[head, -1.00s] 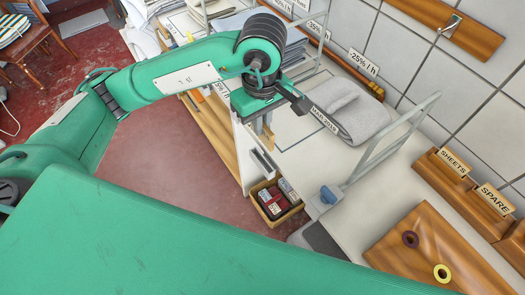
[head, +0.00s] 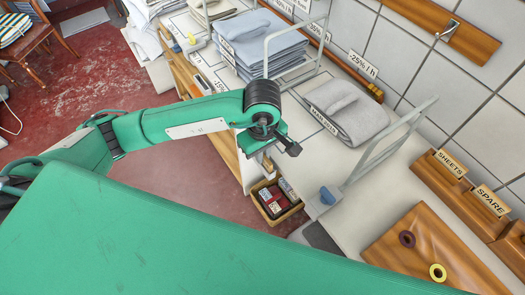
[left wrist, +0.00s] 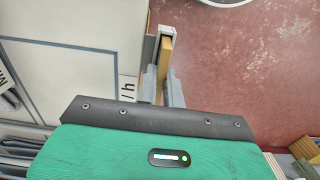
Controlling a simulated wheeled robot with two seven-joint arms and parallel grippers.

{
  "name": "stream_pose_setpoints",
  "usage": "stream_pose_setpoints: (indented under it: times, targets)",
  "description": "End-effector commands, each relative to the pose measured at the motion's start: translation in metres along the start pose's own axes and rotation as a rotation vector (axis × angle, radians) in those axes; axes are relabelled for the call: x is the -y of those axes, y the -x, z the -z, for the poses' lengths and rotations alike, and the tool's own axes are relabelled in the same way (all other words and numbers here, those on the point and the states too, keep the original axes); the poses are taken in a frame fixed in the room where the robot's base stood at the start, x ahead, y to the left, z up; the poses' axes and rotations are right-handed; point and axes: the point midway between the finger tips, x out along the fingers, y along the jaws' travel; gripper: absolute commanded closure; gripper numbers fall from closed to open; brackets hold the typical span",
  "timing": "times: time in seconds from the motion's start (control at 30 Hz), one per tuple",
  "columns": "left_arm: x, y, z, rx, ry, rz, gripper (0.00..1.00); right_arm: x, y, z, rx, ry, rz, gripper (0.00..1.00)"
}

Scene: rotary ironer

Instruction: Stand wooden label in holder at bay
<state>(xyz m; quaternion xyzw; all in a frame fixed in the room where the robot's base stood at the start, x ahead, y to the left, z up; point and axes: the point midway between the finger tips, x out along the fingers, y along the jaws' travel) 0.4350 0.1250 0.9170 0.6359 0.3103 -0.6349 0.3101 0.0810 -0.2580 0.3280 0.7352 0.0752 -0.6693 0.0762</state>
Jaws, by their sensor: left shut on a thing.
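My left gripper (head: 267,160) hangs at the near edge of the white counter, above and beyond the small basket. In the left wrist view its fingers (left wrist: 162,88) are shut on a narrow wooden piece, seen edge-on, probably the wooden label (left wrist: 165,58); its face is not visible. Wooden holders carrying a SHEETS label (head: 452,164) and a SPARE label (head: 492,200) stand at the right by the tiled wall, well apart from the gripper. I cannot make out an empty holder at a bay. My right gripper is not in view.
The counter (head: 355,185) holds a folded grey towel (head: 348,112), blue-grey folded linen (head: 262,42) and upright metal frames (head: 385,150). A wooden board (head: 425,240) with two rings lies at right. A basket (head: 277,203) with small boxes sits below the gripper.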

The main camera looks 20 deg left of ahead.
Motion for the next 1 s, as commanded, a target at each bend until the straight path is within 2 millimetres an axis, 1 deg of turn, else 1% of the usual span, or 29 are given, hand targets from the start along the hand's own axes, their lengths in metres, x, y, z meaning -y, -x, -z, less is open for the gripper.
stream_pose_setpoints:
  times: [0.1,0.27,0.3,0.37,0.4,0.67,0.8,0.83,0.97,1.0]
  targets:
    - [0.000,-0.001,0.000,0.000,0.000,0.000,1.00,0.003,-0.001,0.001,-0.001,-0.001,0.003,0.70]
    - [0.000,-0.004,0.000,0.000,0.000,0.000,1.00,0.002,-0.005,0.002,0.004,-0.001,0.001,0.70]
    - [0.000,-0.003,0.000,0.000,0.000,0.000,0.86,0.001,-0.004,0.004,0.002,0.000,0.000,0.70]
    - [0.000,-0.002,0.000,0.000,0.000,0.000,0.74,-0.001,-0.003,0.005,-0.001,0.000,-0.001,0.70]
    - [0.000,-0.002,0.000,0.000,0.000,0.000,0.70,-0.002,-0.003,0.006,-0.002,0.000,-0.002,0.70]
    - [0.000,-0.002,0.000,0.000,0.000,0.000,0.70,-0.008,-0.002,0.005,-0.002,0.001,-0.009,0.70]
    - [0.000,0.003,0.000,0.001,0.000,0.001,0.70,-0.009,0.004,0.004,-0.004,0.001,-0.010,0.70]
    - [-0.001,0.005,0.000,-0.001,-0.001,-0.002,0.70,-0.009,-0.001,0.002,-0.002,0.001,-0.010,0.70]
    - [-0.001,0.025,0.000,-0.003,-0.003,-0.004,0.70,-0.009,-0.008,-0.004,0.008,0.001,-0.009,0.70]
    - [-0.002,0.034,0.001,-0.003,-0.001,-0.006,0.70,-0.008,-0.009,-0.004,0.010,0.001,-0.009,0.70]
